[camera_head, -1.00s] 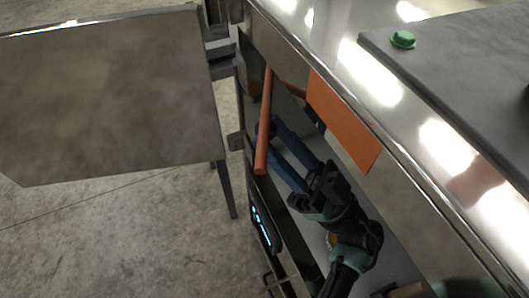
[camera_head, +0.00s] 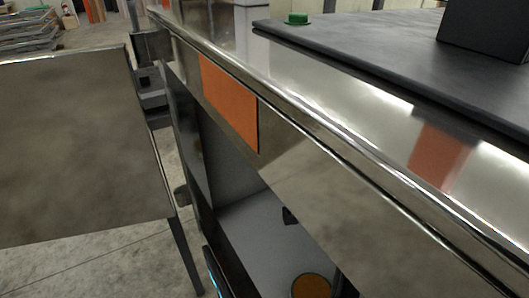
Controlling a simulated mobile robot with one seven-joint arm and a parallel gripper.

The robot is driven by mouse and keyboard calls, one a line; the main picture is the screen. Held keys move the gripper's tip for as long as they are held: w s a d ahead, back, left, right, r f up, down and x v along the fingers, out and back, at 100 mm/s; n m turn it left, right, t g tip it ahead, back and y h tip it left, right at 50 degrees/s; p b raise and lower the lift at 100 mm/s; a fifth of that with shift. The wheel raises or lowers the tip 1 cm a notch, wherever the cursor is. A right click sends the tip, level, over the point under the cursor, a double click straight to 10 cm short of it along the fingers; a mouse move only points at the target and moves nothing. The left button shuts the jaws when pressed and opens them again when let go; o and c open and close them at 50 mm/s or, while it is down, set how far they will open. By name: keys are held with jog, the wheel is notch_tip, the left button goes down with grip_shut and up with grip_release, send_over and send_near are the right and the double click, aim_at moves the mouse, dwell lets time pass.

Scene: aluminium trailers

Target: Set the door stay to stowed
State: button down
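The large metal door (camera_head: 80,150) stands open on the left, with a dark leg-like bar (camera_head: 186,258) below its near corner. The trailer's open compartment (camera_head: 245,225) shows below its polished rim, with a pale floor inside. I do not see the door stay in this view. I cannot tell its present position. My gripper is not in view either.
An orange plate (camera_head: 229,100) is on the trailer's side wall. A round amber disc (camera_head: 311,286) and a small dark piece (camera_head: 290,216) show inside the compartment. Concrete floor shows beneath the door.

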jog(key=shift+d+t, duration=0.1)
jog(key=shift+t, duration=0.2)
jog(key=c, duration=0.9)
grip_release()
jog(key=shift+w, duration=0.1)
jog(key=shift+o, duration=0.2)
